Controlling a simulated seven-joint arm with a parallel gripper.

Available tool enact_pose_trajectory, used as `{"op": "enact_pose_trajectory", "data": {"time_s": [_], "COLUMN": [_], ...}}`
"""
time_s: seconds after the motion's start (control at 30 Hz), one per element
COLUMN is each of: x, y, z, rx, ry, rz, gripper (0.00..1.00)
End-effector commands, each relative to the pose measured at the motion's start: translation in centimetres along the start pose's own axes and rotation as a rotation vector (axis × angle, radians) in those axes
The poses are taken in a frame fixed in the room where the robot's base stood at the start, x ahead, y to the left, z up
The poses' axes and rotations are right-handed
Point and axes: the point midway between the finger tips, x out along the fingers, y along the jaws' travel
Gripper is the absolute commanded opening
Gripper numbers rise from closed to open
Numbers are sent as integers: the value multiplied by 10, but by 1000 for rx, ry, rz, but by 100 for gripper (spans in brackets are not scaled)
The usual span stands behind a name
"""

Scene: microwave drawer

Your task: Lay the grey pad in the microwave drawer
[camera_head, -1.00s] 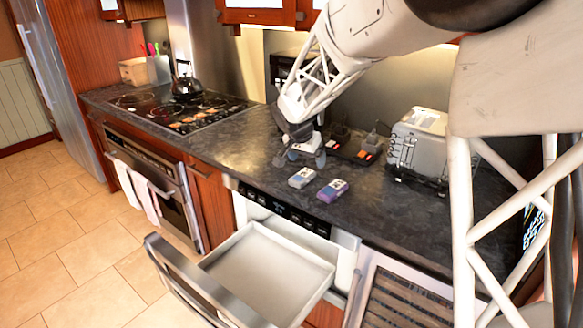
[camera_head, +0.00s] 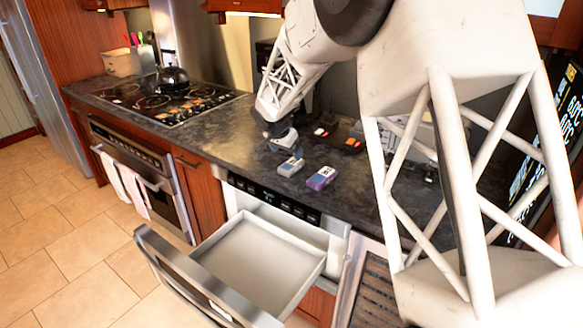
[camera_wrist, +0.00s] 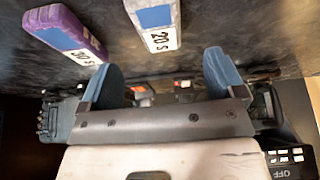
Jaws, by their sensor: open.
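The grey pad (camera_head: 290,166) lies on the dark countertop above the drawer. The wrist view shows it as a pale block (camera_wrist: 158,22) with a blue patch and a "20 s" label. My gripper (camera_head: 286,146) is open and empty, close to the pad's far side in the head view. In the wrist view my gripper (camera_wrist: 165,72) has its two blue fingers spread apart, with the pad beyond the gap. Whether a finger touches the pad cannot be told. The microwave drawer (camera_head: 255,258) is pulled open below the counter and looks empty.
A purple pad (camera_head: 321,178) lies just right of the grey pad; it reads "30 s" in the wrist view (camera_wrist: 66,32). A stovetop (camera_head: 172,100) with a kettle (camera_head: 172,78) is to the left. Dark items with red parts (camera_head: 352,143) stand behind the pads.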

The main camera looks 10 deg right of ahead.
Motion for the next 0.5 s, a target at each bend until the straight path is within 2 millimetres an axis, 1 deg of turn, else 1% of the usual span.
{"op": "enact_pose_trajectory", "data": {"time_s": [0.1, 0.2, 0.5], "x": [11, 17, 18], "y": [0, 0, 0], "z": [0, 0, 0], "rx": [0, -1, -1], "ry": [-1, 0, 0], "rz": [1, 0, 0], "gripper": [88, 88, 88]}}
